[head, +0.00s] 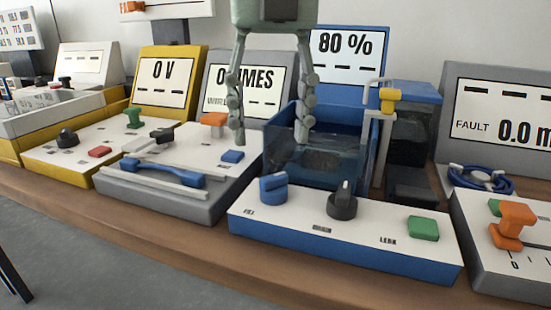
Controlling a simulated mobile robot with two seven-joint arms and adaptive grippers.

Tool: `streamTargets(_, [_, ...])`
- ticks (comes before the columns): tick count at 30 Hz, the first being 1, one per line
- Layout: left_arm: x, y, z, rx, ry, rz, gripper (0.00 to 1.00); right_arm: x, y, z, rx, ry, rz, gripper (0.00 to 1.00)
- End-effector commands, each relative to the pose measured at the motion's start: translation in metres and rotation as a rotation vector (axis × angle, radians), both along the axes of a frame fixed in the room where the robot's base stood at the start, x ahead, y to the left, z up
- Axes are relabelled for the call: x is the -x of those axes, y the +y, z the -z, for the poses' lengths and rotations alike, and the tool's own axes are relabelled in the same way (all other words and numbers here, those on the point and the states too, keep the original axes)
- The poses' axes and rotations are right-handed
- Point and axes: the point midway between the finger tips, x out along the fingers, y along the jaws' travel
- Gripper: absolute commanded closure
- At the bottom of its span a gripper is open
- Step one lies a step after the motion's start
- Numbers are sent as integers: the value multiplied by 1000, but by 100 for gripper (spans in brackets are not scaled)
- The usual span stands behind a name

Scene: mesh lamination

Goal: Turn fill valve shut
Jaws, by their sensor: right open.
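The blue station (345,258) has a white top with a blue knob (273,188), a black knob (342,203) and a green button (423,228). Its labels are too small to read surely. A yellow handle (390,96) sits on a grey pipe (381,145) beside a clear blue-walled tank (322,170). I cannot tell for certain which of these is the fill valve. My right gripper (270,137) points down, open and empty, in front of the 80 % display (348,52), above and behind the blue knob. My left gripper is out of view.
A grey station (180,200) with a blue bar handle (164,173) stands to the left, with a yellow station (75,165) beyond it. To the right is another station with an orange handle (514,220) and a FAULT display (505,120). A wooden table edge (190,250) runs along the front.

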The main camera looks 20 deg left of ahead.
Motion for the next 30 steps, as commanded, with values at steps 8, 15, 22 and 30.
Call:
streamTargets(8, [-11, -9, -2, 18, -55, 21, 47, -1, -4, 31, 22, -10, 5, 47])
streamTargets(15, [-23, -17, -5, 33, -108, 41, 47, -1, -4, 65, 20, -10, 5, 47])
streamTargets(22, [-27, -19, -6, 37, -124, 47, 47, -1, -3, 77, 17, -11, 5, 47])
streamTargets(30, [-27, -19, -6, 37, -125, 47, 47, -1, -3, 77, 17, -11, 5, 56])
